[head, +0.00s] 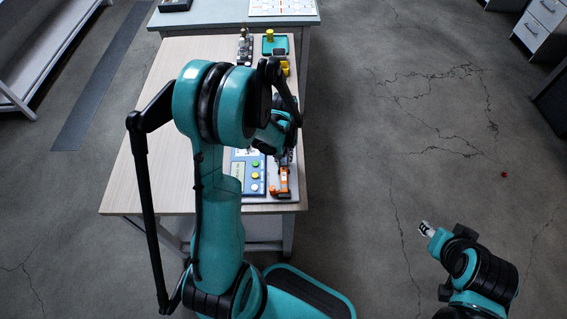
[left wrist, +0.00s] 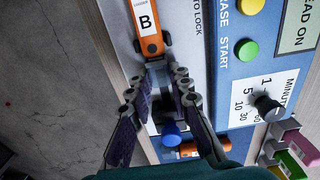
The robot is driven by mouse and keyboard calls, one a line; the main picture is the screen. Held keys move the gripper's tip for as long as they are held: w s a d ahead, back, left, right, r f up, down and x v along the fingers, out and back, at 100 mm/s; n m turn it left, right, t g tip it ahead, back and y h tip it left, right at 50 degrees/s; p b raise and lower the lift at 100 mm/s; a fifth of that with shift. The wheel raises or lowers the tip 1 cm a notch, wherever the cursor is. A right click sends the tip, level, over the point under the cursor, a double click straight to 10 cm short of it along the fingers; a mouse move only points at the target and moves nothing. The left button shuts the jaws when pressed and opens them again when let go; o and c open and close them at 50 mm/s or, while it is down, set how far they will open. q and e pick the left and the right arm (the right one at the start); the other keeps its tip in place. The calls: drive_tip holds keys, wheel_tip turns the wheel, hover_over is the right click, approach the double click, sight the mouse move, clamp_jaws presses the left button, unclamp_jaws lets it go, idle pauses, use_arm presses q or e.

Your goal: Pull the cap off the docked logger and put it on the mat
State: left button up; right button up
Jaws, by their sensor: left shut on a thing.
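The docked logger (left wrist: 147,22), orange with a white label marked B, lies at the top of the left wrist view. It also shows as an orange shape on the table in the head view (head: 284,183). My left gripper (left wrist: 166,78) is shut on a dark grey piece at the logger's end, which looks like the cap; the fingers hide much of it. I cannot tell whether the cap is still seated. A teal square (head: 266,50) at the table's far end may be the mat; a yellow item is on it. My right gripper (head: 425,229) hangs over the floor, its fingers too small to read.
A blue and white panel (left wrist: 228,70) with green and yellow buttons and a black dial (left wrist: 266,104) adjoins the logger. A blue knob (left wrist: 171,131) shows between my fingers. Coloured blocks (left wrist: 300,148) are at the lower right. The table's left half (head: 140,165) is bare.

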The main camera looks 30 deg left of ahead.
use_arm(q)
drive_tip(key=shift+w+a, duration=0.55)
drive_tip(key=shift+w, duration=0.35)
idle(0.6)
drive_tip(key=shift+r, duration=0.1)
drive_tip(key=shift+r+p, duration=1.85)
drive_tip(key=shift+r, duration=0.8)
